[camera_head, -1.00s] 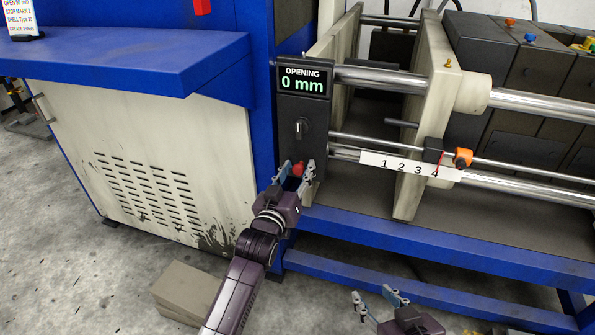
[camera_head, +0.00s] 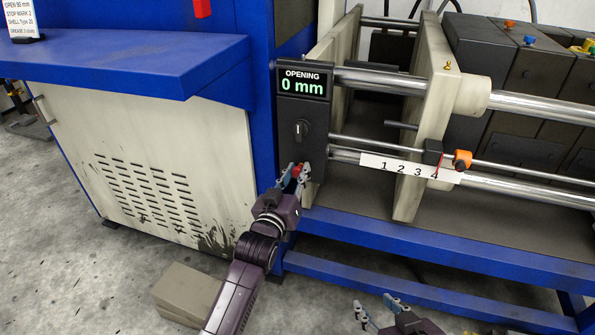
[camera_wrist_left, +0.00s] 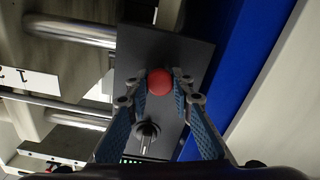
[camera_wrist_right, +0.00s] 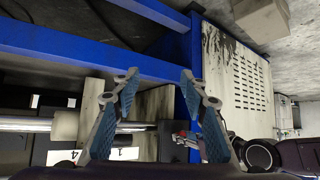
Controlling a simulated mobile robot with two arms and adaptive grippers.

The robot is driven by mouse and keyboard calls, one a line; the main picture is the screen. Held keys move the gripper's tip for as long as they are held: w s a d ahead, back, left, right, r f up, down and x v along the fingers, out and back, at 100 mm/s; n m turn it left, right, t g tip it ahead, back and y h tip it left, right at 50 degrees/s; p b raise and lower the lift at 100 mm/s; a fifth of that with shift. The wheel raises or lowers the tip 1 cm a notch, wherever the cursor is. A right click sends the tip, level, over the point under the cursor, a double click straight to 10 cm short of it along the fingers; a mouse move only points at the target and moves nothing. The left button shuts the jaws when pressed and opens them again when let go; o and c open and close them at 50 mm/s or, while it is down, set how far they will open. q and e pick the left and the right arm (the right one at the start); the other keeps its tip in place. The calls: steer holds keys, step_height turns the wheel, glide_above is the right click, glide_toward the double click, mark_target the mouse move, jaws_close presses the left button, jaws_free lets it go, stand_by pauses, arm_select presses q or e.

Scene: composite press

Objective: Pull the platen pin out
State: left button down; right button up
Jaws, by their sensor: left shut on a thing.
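The platen pin shows as a round red knob (camera_head: 297,170) low on the dark panel, below the opening readout. In the left wrist view the red knob (camera_wrist_left: 159,82) sits between the fingertips. My left gripper (camera_head: 295,177) is shut on it. The pin's shaft is hidden behind the knob. My right gripper (camera_head: 374,302) is open and empty, low in front of the blue frame; its spread fingers also show in the right wrist view (camera_wrist_right: 157,78).
The panel's readout (camera_head: 302,81) says 0 mm, with a rotary switch (camera_head: 301,129) below. Right of the panel are the steel rods (camera_head: 400,80), the pale platen (camera_head: 430,110), a number scale (camera_head: 410,167) and an orange knob (camera_head: 462,159). A blue rail (camera_head: 430,245) runs below.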

arm_select(q)
steer(key=p+v, duration=0.2)
steer(key=v, duration=0.1)
steer(key=shift+s+a+p, duration=0.1)
steer(key=shift+p, duration=0.25)
arm_select(e)
steer(key=s+d+f+g+h, duration=0.1)
steer(key=s+d+f+g, duration=0.1)
steer(key=s, duration=0.4)
steer(key=s+d+f+g, duration=0.2)
steer(key=s+f+g, duration=0.1)
steer(key=s, duration=0.4)
steer(key=shift+f+g+h, duration=0.4)
steer(key=shift+g, duration=0.4)
steer(key=shift+d, duration=0.1)
arm_select(q)
steer(key=c, duration=1.7)
jaws_free()
steer(key=shift+o, duration=0.2)
glide_toward(297, 173)
steer(key=v, duration=0.5)
